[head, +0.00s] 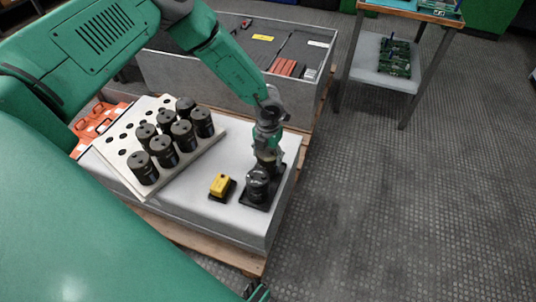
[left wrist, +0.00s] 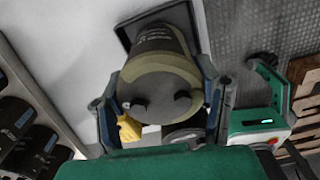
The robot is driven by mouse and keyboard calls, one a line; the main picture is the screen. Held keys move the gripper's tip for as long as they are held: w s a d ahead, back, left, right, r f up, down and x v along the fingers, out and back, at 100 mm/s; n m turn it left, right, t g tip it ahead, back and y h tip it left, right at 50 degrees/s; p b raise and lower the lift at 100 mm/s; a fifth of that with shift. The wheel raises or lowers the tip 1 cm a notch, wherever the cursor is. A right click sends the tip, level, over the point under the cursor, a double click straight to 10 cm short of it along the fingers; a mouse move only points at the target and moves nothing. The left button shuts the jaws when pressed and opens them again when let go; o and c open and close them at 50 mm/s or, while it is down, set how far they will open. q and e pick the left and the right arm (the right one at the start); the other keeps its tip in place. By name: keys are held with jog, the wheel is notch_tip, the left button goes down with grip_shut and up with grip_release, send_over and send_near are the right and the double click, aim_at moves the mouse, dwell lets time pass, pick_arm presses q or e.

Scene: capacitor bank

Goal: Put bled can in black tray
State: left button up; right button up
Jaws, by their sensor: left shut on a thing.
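The bled can (head: 257,184) is dark, with a brownish band and two terminals on its end in the left wrist view (left wrist: 157,88). My left gripper (head: 265,163) is shut on it from above, with one finger on each side. The can stands over the black tray (head: 248,201), on the right end of the grey surface. The tray also shows behind the can in the left wrist view (left wrist: 122,32). I cannot tell whether the can's base touches the tray. A small green and dark part at the head view's bottom edge may be my right gripper (head: 258,292); its jaws are unclear.
A yellow block (head: 220,185) on a small black base lies just left of the tray. A pale holed rack (head: 128,150) with several black cans stands further left. A grey bin (head: 175,70) is behind.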

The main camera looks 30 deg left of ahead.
pick_arm(q)
jog(key=shift+d+f, duration=0.15)
jog(key=shift+f, duration=0.05)
dwell(0.3)
jog(key=shift+f+b, duration=0.2)
jog(key=shift+b, duration=0.1)
dwell(0.5)
jog(key=o, duration=1.7)
jog(key=shift+o, duration=0.2)
jog(key=shift+r, duration=0.15)
notch_tip(320, 180, up, 12)
jog(key=shift+f, duration=0.25)
